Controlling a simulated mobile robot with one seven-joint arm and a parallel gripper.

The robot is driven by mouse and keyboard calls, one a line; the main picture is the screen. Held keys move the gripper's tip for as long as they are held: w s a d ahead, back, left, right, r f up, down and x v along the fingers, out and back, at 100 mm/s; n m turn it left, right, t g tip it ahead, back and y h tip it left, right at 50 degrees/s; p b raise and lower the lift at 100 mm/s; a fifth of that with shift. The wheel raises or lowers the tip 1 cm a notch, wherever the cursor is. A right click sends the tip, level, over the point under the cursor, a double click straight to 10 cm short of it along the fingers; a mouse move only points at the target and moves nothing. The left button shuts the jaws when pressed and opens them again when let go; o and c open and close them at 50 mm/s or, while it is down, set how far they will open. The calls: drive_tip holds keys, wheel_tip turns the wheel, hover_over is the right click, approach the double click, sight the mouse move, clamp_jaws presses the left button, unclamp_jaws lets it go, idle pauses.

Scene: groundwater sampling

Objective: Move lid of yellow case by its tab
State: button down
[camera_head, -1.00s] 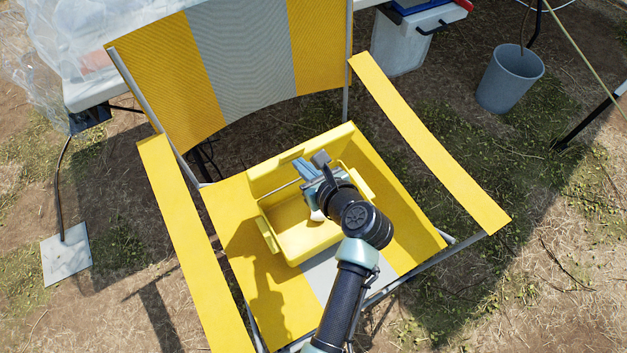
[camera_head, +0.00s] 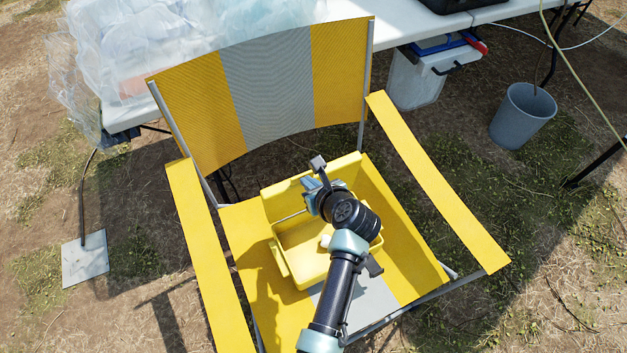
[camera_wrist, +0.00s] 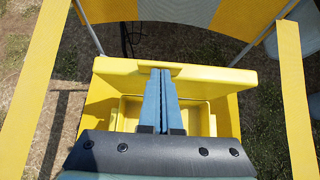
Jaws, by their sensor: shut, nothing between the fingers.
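The yellow case (camera_head: 298,262) sits on the seat of a folding chair. Its lid (camera_head: 278,204) stands up on the side toward the chair's backrest, with the box open in front of it. The lid also shows in the wrist view (camera_wrist: 215,79); a small tab-like part (camera_wrist: 139,65) is at its top edge, partly behind my fingers. My gripper (camera_wrist: 160,72) is shut and empty, its blue fingertips in front of the lid's top middle. I cannot tell whether they touch it. In the head view my arm hides much of the box's right side.
The yellow-and-grey chair has armrests on the left (camera_head: 208,255) and right (camera_head: 435,180), and a backrest (camera_head: 265,88) behind the lid. A white table (camera_head: 405,35) stands behind. A grey bin (camera_head: 522,115) stands at the right, apart from the chair.

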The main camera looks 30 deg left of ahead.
drive_tip(key=w+a+g+h+p, duration=0.1)
drive_tip(key=w+a+p, duration=0.1)
drive_tip(key=a, duration=0.3)
drive_tip(key=shift+w+a+r+h, duration=0.15)
drive_tip(key=shift+w+r+h, duration=0.15)
drive_tip(key=shift+w, duration=0.55)
